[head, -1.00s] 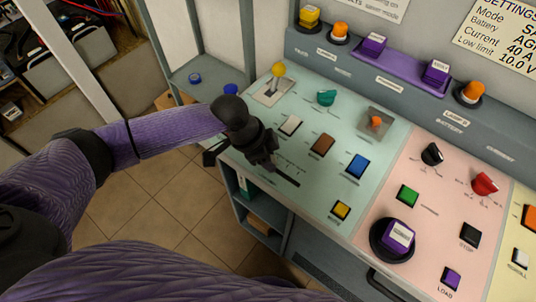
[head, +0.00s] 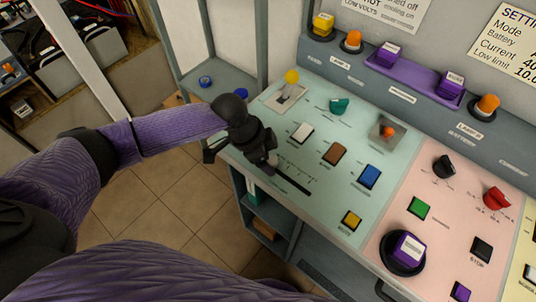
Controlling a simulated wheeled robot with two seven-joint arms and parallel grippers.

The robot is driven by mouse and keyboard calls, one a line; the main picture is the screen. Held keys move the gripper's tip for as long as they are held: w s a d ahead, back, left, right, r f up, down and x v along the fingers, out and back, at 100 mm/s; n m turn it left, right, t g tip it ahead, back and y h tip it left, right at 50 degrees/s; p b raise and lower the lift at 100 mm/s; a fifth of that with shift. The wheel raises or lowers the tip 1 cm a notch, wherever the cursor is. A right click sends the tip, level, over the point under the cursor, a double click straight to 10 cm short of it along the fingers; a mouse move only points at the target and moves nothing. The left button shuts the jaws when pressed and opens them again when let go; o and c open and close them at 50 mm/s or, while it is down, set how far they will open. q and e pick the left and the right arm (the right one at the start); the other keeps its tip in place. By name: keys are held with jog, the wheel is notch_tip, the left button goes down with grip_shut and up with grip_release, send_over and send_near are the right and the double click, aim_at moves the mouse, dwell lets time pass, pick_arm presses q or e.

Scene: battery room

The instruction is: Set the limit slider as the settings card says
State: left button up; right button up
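The limit slider's dark slot (head: 293,183) runs along the front left part of the pale green panel (head: 325,205), with small scale marks beside it. My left gripper (head: 270,166) is over the slot's upper left end. The slider's knob does not show; the gripper hides that end. I cannot see the fingertips well enough to tell whether they are open or shut on anything. The settings card (head: 505,45) is on the wall at the upper right, cut off by the picture edge. It lists Mode, Battery, Current 40 and a low limit of 10.0. My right gripper is not in view.
White (head: 302,132), brown (head: 334,153), blue (head: 369,176) and yellow (head: 351,220) buttons lie close right of the slot. A yellow-topped lever (head: 291,78) and a teal knob (head: 339,105) stand behind. A purple tray (head: 420,78) sits on the back ledge. Open floor lies left of the console.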

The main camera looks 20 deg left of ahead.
pick_arm(q)
jog(key=p+v, duration=0.2)
jog(key=v, duration=0.8)
jog(key=shift+p, duration=0.35)
jog(key=shift+s, duration=0.1)
